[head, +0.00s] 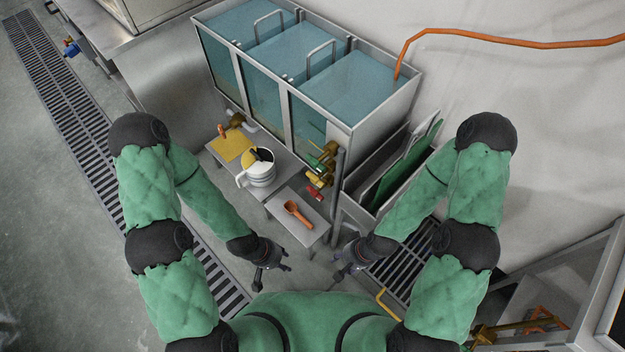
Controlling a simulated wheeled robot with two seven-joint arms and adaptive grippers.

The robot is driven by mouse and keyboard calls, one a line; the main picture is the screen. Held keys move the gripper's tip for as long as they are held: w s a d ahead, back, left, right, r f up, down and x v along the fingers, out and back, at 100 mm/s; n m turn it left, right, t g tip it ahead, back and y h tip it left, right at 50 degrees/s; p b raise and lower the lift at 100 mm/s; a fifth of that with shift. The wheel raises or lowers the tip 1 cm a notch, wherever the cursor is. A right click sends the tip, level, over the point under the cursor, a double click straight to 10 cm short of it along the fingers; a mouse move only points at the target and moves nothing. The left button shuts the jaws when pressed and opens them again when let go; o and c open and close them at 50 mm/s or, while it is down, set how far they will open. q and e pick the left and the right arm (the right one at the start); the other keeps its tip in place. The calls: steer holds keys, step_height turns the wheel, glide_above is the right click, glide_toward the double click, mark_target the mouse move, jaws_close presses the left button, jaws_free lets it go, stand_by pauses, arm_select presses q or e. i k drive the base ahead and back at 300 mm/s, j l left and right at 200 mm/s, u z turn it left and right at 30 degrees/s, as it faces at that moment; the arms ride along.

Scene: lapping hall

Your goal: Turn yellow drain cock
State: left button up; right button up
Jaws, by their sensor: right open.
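A cluster of brass drain cocks (319,165) sits at the front right lower corner of the water tank (330,100). Green and red handles show there. A yellowish one (313,181) seems to be lowest, but it is too small to be sure. Another brass cock (237,120) sits further left at the tank's base. My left gripper (274,273) is open and empty, below and left of the cluster. My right gripper (338,272) is open and empty, below the cluster and slightly right. Both are well apart from the cocks.
A rack with green panels (393,178) stands right. An orange hose (480,38) enters the tank. Floor grates (75,105) lie left and right.

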mark_target(315, 180)
steer(key=i+j+z, duration=0.2)
steer(key=j+z, duration=0.3)
steer(key=i+j+z, duration=0.1)
steer(key=j+z, duration=0.4)
steer(key=j, duration=0.15)
steer(key=j+z, duration=0.5)
steer(key=j, duration=0.1)
